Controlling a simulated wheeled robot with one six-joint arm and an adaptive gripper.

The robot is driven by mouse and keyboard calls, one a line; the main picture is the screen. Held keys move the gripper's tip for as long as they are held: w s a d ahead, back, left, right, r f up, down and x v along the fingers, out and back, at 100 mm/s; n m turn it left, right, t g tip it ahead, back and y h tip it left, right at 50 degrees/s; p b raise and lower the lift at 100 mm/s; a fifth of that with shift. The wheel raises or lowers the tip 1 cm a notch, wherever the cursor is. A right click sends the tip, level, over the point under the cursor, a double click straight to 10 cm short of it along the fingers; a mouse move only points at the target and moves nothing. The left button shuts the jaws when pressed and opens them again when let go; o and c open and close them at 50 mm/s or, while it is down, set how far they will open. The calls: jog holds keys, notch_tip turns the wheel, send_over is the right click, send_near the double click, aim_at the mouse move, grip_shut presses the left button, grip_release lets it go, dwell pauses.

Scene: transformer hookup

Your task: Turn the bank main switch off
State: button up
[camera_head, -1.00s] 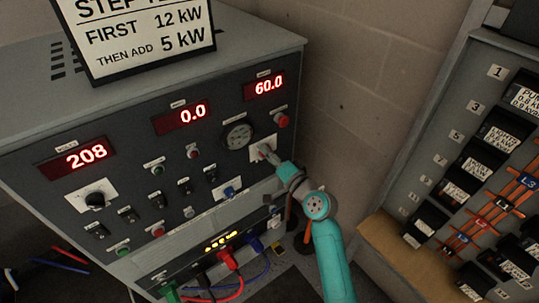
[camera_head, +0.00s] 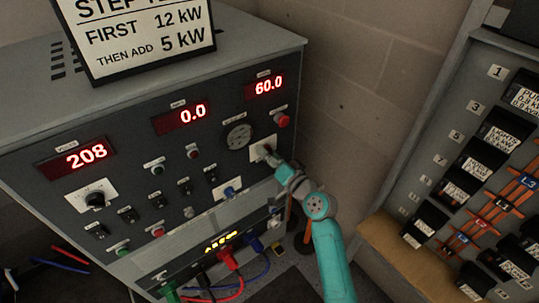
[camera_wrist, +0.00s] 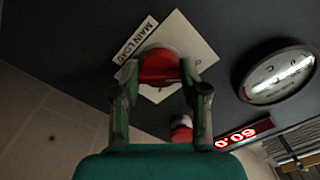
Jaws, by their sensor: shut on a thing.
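The main switch is a red round knob (camera_wrist: 160,66) on a tilted white square plate (camera_wrist: 190,40). A label reading "MAIN LOAD" (camera_wrist: 135,40) is beside it in the wrist view. My gripper (camera_wrist: 157,75) has its two fingers on either side of the knob and is shut on it. In the head view my gripper (camera_head: 269,156) reaches the white plate (camera_head: 262,145) on the right of the grey load bank panel (camera_head: 130,165). There the fingers mostly hide the knob, and its exact pointing direction cannot be told.
A round meter (camera_head: 239,136) and a red button (camera_head: 281,120) are close to the switch. Red displays read 208 (camera_head: 87,156), 0.0 (camera_head: 193,115) and 60.0 (camera_head: 268,86). Coloured cables (camera_head: 232,260) hang below. A breaker panel (camera_head: 470,160) stands at the right.

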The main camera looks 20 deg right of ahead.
jog(key=shift+f, duration=0.1)
jog(key=o, duration=1.2)
jog(key=shift+c, duration=0.2)
jog(key=v, duration=1.2)
